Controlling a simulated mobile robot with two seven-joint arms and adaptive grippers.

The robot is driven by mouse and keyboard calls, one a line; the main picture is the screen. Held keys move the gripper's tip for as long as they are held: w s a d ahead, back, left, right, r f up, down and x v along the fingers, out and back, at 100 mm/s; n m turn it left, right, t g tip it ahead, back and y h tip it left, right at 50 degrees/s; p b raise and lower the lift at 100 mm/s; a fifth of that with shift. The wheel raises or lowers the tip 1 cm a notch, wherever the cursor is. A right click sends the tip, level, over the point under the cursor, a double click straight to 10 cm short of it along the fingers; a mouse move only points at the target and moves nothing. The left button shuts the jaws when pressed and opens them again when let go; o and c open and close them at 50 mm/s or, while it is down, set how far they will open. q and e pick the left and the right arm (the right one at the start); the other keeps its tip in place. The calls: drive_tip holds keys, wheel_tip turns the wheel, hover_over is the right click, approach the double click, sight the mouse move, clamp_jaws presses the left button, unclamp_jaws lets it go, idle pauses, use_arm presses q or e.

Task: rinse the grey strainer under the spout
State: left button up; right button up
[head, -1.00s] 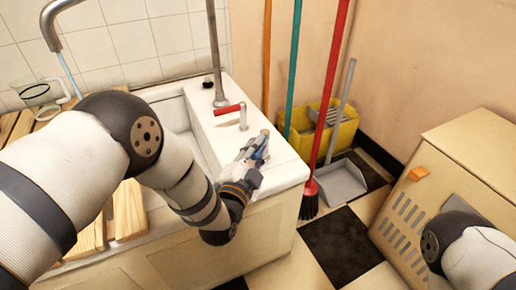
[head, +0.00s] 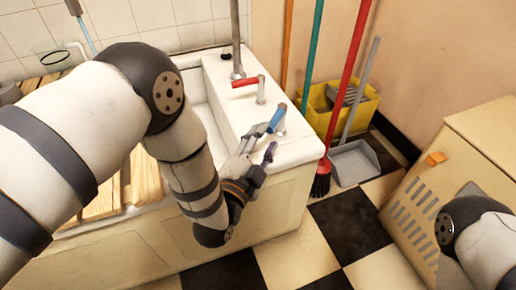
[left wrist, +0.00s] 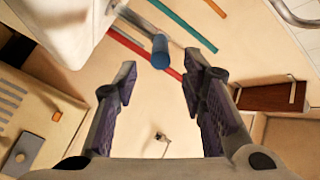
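My left gripper (head: 258,146) is open and empty over the basin's right ledge, just short of a blue tap handle (head: 277,118). In the left wrist view the blue handle (left wrist: 160,50) shows beyond and between the open fingers (left wrist: 160,85), with a gap. A spout (head: 73,7) at the upper left has a bluish stream (head: 86,36) below it. I cannot make out the grey strainer for certain; a grey rounded thing (head: 9,93) is cut off at the left edge. My right arm shows at the right, but its gripper is out of view.
A red-handled tap (head: 262,85) stands behind the blue one on the white basin ledge (head: 225,90). Wooden slats (head: 145,180) lie over the left part. Brooms, a yellow bucket (head: 365,105), a dustpan (head: 355,163) and a cream cabinet (head: 480,135) stand to the right.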

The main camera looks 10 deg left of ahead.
sight(269, 130)
use_arm(q)
drive_tip(key=v, duration=0.5)
drive_tip(key=shift+s, duration=0.15)
idle(1.1)
drive_tip(key=w+d+n+b, duration=0.1)
drive_tip(key=w+n+b, duration=0.1)
drive_tip(key=w+n, duration=0.2)
drive_tip(key=w+n+b, duration=0.3)
drive_tip(key=n, duration=0.7)
drive_tip(key=w+d+n+b, duration=0.1)
drive_tip(key=w+n+b, duration=0.1)
drive_tip(key=w+n, duration=0.2)
drive_tip(key=shift+w+d+n, duration=0.15)
drive_tip(key=shift+w+n, duration=0.05)
drive_tip(key=shift+n, duration=0.7)
drive_tip(key=shift+w+d+n, duration=0.15)
drive_tip(key=shift+d+n, duration=0.05)
drive_tip(key=shift+n, duration=0.7)
use_arm(e)
wheel_tip(269, 130, down, 6)
drive_tip(key=s+g, duration=0.1)
drive_tip(key=s, duration=0.1)
